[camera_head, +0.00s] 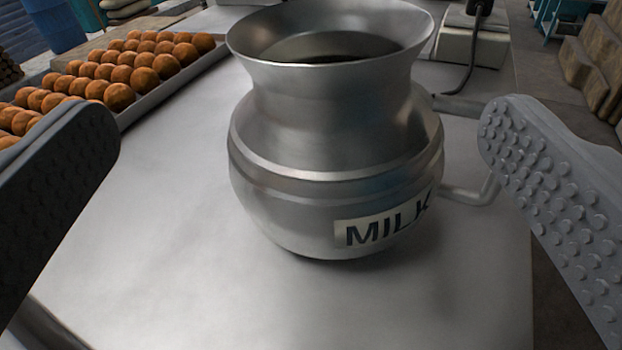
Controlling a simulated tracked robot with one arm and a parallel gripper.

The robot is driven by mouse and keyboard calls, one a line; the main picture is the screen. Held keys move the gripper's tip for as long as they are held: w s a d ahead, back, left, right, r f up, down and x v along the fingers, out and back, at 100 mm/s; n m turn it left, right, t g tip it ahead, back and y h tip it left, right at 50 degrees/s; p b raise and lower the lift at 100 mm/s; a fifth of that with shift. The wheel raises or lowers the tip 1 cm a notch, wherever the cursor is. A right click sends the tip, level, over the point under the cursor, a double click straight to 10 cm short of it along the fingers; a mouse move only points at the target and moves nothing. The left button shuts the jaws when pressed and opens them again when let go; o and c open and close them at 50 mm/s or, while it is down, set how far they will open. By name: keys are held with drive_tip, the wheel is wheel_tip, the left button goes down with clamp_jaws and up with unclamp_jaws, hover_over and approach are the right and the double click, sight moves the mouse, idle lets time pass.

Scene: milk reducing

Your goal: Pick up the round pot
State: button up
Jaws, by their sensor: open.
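The round pot (320,135) is a shiny metal vessel with a flared rim, a narrow neck and a bulging body. A label reading "MILK" is on its lower front right. It stands upright on a pale metal table (170,220). My gripper (300,135) is open, with one studded grey finger at the left edge and one at the right. The pot is between the fingers in the picture, with a visible gap on each side. The inside of the pot is dark and its contents cannot be told.
A tray (180,88) of several round orange-brown balls (120,95) lies at the back left. A pale device (470,42) with a black cable stands behind the pot on the right. A metal tube (475,195) is right of the pot. The table's front left is clear.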

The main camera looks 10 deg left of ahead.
wheel_tip(320, 180, down, 2)
drive_tip(key=s, duration=0.1)
drive_tip(key=h+p, duration=0.1)
drive_tip(key=p, duration=0.1)
approach(329, 26)
drive_tip(key=shift+t, duration=0.4)
drive_tip(key=w, duration=0.4)
drive_tip(key=w+f, duration=0.1)
drive_tip(key=w, duration=0.1)
drive_tip(key=shift+a, duration=0.2)
drive_tip(key=shift+r, duration=0.1)
drive_tip(key=c, duration=1.7)
